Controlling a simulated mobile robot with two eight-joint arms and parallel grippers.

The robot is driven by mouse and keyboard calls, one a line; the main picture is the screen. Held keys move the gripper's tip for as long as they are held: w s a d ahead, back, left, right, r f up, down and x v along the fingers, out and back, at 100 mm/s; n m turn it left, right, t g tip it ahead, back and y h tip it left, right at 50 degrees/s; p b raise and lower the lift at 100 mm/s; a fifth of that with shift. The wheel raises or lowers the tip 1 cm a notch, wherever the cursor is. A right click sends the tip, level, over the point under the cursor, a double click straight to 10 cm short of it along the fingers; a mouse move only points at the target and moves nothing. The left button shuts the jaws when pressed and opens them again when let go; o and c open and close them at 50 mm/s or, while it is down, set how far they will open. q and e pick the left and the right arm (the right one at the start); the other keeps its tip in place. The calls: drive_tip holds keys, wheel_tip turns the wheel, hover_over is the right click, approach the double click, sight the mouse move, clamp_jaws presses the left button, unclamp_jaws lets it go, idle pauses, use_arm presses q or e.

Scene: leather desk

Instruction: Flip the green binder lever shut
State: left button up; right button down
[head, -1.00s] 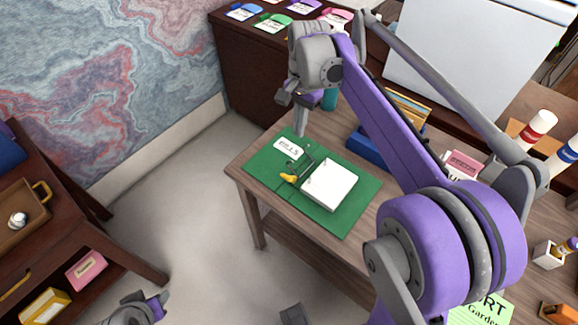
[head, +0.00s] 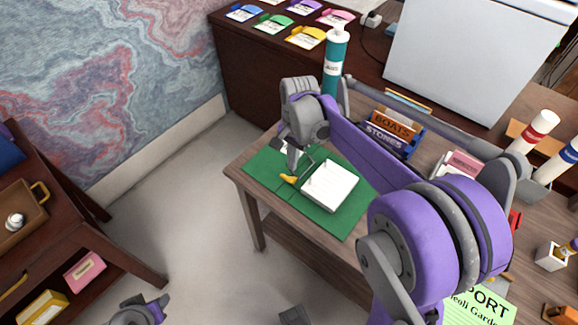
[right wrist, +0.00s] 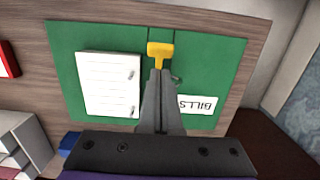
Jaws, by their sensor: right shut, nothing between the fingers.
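The green binder (head: 264,176) lies open and flat on the wooden table, with a stack of white paper (head: 330,187) on its right part. Its yellow-tipped lever (head: 289,179) lies near the middle, by the metal rings. My right gripper (head: 292,166) is shut and empty, pointing down over the binder just behind the lever. In the right wrist view the closed fingertips (right wrist: 160,72) are right by the yellow lever tip (right wrist: 160,52); I cannot tell whether they touch. The BILLS label (right wrist: 198,104) is partly hidden by the fingers. My left gripper (head: 150,309) is at the bottom left, far from the binder.
A teal bottle (head: 335,60) and a blue box of cards (head: 386,137) stand behind the binder. Several coloured folders (head: 275,20) lie on the dark cabinet at the back. The table's left front edge is clear.

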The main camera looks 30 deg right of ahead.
sight(284, 177)
drive_tip(key=shift+s+a+f, duration=0.3)
drive_tip(key=shift+a+f, duration=0.3)
drive_tip(key=shift+a, duration=0.1)
drive_tip(key=shift+s+a+f+h, duration=0.1)
drive_tip(key=shift+s+a+h, duration=0.05)
drive_tip(key=shift+a+h, duration=0.3)
drive_tip(key=shift+s+a+f+t+h, duration=0.2)
drive_tip(key=shift+s+a+t+h, duration=0.05)
drive_tip(key=shift+a+t+h, duration=0.35)
drive_tip(key=shift+s+a+f+h+b, duration=0.25)
drive_tip(key=shift+a+f+h+b, duration=0.15)
drive_tip(key=shift+a+h+b, duration=0.35)
drive_tip(key=h, duration=0.1)
drive_tip(key=a+f+t+h+b, duration=0.1)
drive_tip(key=shift+s+a+f+h, duration=0.2)
drive_tip(key=shift+s+f+h, duration=0.05)
drive_tip(key=shift+s+h, duration=0.1)
drive_tip(key=shift+t, duration=0.3)
drive_tip(key=shift+d, duration=0.1)
drive_tip(key=shift+w+d+r, duration=0.1)
drive_tip(key=shift+d, duration=0.05)
